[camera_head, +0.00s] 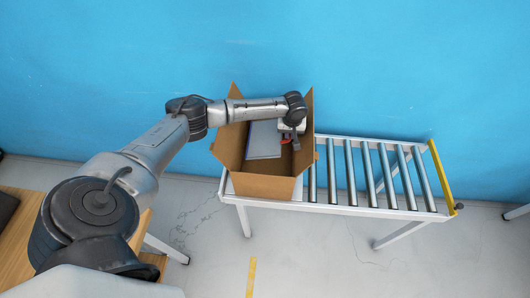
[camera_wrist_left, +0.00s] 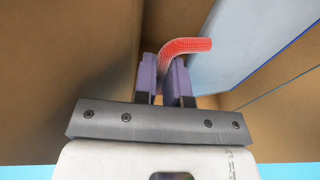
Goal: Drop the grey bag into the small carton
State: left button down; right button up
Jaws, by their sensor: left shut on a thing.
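The small carton (camera_head: 266,186) stands open on the left end of a roller table, with its flaps spread. A flat grey thing (camera_head: 264,139), which may be the grey bag, is inside it. It shows pale grey with a blue edge in the wrist view (camera_wrist_left: 238,45). My left gripper (camera_head: 287,140) is over and partly inside the carton's right side. In the wrist view its purple fingers (camera_wrist_left: 165,82) are shut on a red bent piece (camera_wrist_left: 187,47). I cannot tell whether the red piece joins the grey thing. My right gripper is not in view.
The roller table (camera_head: 378,208) has bare rollers to the right of the carton and a yellow end stop (camera_head: 441,177). A blue wall (camera_head: 380,60) stands close behind. A wooden surface (camera_head: 22,230) is at the lower left. Carton walls are close around my left gripper.

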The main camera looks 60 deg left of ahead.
pick_arm(q)
jog(key=shift+f, duration=0.1)
jog(key=c, duration=1.1)
grip_release()
notch_tip(320, 180, up, 14)
jog(key=d+p, duration=0.1)
jog(key=shift+s+d, duration=0.2)
jog(key=shift+s, duration=0.25)
jog(key=shift+f, duration=0.15)
